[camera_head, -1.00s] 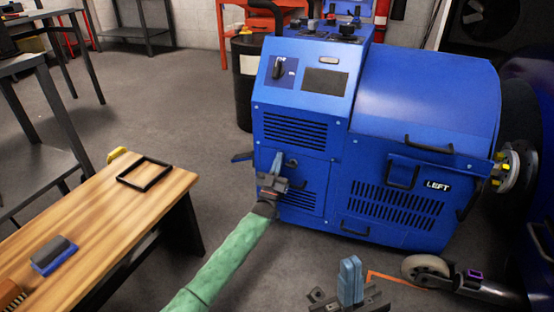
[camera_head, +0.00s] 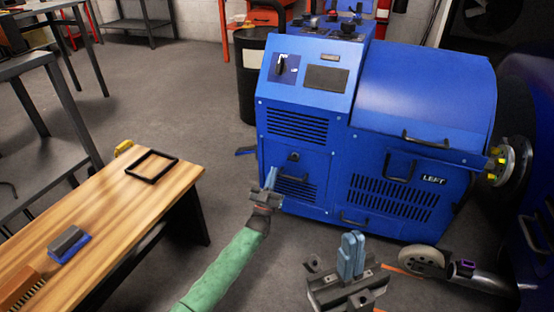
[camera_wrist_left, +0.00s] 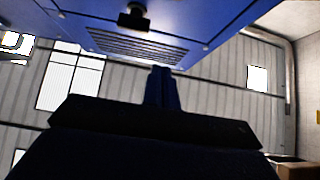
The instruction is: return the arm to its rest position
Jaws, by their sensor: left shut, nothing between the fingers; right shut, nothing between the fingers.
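My left gripper (camera_head: 270,180) is at the end of the green-sleeved arm, in front of the blue dynamometer cabinet (camera_head: 400,90). Its fingers are shut and hold nothing. In the left wrist view, the shut fingers (camera_wrist_left: 158,85) point up toward the vented cabinet face (camera_wrist_left: 150,45). Whether they touch the cabinet cannot be told. My right gripper (camera_head: 351,255) is low at the bottom centre, in front of the cabinet. Its fingers are together, upright and empty.
A wooden bench (camera_head: 110,215) at the left carries a black frame (camera_head: 152,168), a blue-based block (camera_head: 68,245) and a brush (camera_head: 22,292). A black drum (camera_head: 250,75) stands behind the cabinet. A caster wheel (camera_head: 422,262) is at the lower right. Floor between bench and cabinet is open.

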